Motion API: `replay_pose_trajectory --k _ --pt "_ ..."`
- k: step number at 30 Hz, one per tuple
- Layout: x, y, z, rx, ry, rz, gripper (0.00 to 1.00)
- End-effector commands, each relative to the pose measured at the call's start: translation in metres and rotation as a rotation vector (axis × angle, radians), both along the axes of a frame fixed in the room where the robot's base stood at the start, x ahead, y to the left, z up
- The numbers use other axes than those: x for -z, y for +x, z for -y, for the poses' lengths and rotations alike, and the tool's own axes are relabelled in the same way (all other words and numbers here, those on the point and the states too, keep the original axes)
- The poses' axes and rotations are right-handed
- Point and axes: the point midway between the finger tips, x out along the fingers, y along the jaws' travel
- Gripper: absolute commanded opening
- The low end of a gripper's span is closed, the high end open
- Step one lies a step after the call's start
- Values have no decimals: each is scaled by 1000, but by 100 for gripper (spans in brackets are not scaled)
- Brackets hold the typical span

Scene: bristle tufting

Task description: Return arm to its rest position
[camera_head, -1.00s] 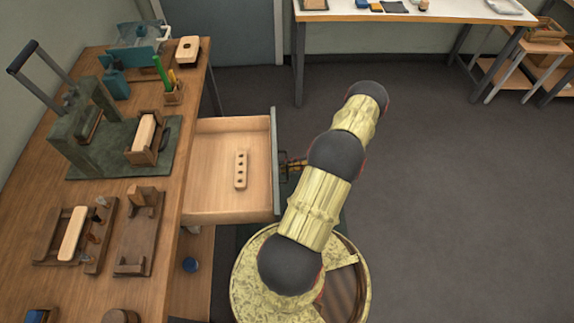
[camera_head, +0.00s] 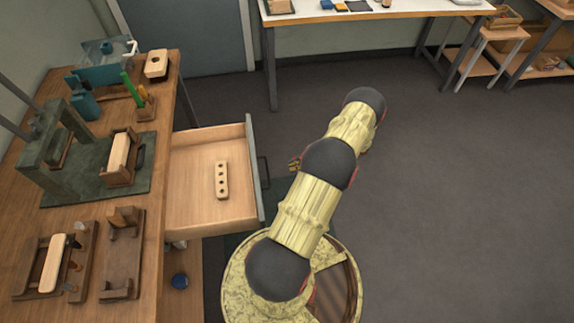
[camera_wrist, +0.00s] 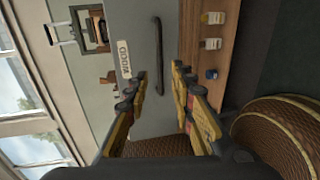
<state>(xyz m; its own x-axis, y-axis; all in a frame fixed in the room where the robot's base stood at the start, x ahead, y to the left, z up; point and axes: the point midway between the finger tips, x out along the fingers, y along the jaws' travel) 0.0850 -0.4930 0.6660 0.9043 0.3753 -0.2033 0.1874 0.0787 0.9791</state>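My arm (camera_head: 307,205) stands folded over my round base, to the right of the open drawer. My gripper (camera_wrist: 158,78) shows in the wrist view with its two fingers apart and nothing between them. Beyond the fingers are the grey drawer front with its dark handle (camera_wrist: 158,55) and a label (camera_wrist: 124,58). In the head view only a small part of my gripper (camera_head: 295,163) shows beside my arm, apart from the drawer handle (camera_head: 264,172).
The drawer (camera_head: 200,205) is pulled out and holds a block with several holes (camera_head: 222,180). The workbench (camera_head: 75,220) at left carries a press (camera_head: 45,150) and wooden fixtures. A white-topped table (camera_head: 400,16) stands at the back. The floor (camera_head: 450,200) at right is clear.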

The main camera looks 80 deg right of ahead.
Motion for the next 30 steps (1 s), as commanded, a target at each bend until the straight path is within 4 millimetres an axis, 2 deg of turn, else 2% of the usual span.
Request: replay_pose_trajectory --k 21,27,30 --pt "0 -2 1 -2 -16 6 25" --pt "12 -5 1 -54 -224 42 25" --pt "28 -7 -17 -121 -346 59 25"
